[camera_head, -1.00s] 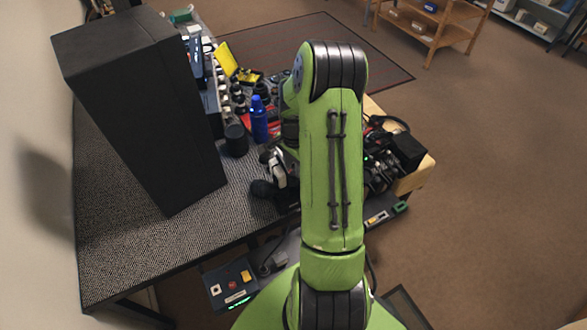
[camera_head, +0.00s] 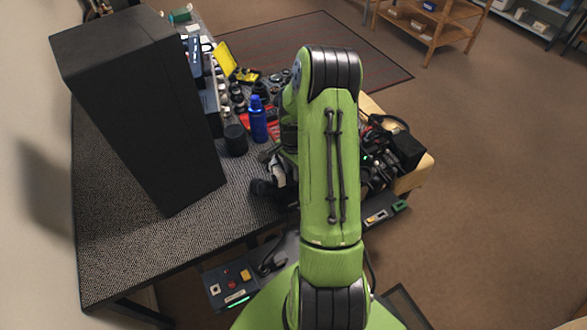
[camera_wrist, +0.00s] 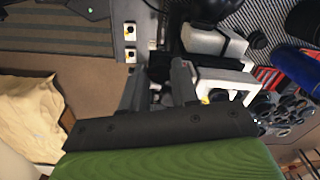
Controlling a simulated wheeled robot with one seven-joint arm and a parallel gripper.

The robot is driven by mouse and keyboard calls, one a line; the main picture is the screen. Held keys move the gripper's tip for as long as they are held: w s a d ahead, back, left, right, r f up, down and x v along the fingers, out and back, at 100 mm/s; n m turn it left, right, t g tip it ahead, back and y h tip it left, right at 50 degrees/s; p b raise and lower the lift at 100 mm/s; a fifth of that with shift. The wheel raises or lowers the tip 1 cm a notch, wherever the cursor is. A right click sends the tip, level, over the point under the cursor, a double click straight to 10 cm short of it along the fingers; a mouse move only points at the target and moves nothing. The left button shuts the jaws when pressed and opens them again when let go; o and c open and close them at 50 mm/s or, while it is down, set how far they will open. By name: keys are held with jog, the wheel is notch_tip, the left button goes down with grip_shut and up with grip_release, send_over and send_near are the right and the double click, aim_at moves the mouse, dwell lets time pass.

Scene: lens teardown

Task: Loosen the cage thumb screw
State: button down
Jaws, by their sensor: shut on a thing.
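My gripper (camera_wrist: 159,76) reaches up in the wrist view, its two dark fingers a little apart and shut on a small dark part between their tips. This part sits against the rig and appears to be the cage thumb screw; its outline is too dark and too hidden to read well. The pale grey and white cage rig (camera_wrist: 216,42) lies just right of the fingers, with a dark rounded body above it. In the head view my green arm hides the fingertips; part of the rig (camera_head: 277,172) shows left of the arm on the dark mat.
A tall black box (camera_head: 140,110) stands at the left of the table. A blue bottle (camera_head: 258,121) and a dark cylinder (camera_head: 236,140) stand behind the rig. Dark gear (camera_head: 378,165) crowds the right side. The textured table front (camera_head: 130,260) is clear.

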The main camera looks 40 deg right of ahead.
jog(key=n+b, duration=0.2)
jog(key=n, duration=0.2)
jog(key=shift+w+f+b, duration=0.1)
jog(key=shift+f+b, duration=0.05)
jog(key=shift+b, duration=0.15)
jog(key=n+b, duration=0.2)
jog(key=n, duration=0.2)
jog(key=shift+n, duration=0.4)
jog(key=n+b, duration=0.1)
jog(key=n, duration=0.3)
jog(key=n+b, duration=0.1)
jog(key=n, duration=0.3)
jog(key=shift+n+b, duration=0.3)
jog(key=shift+n, duration=0.3)
jog(key=c, duration=1.1)
grip_release()
jog(key=shift+r, duration=0.2)
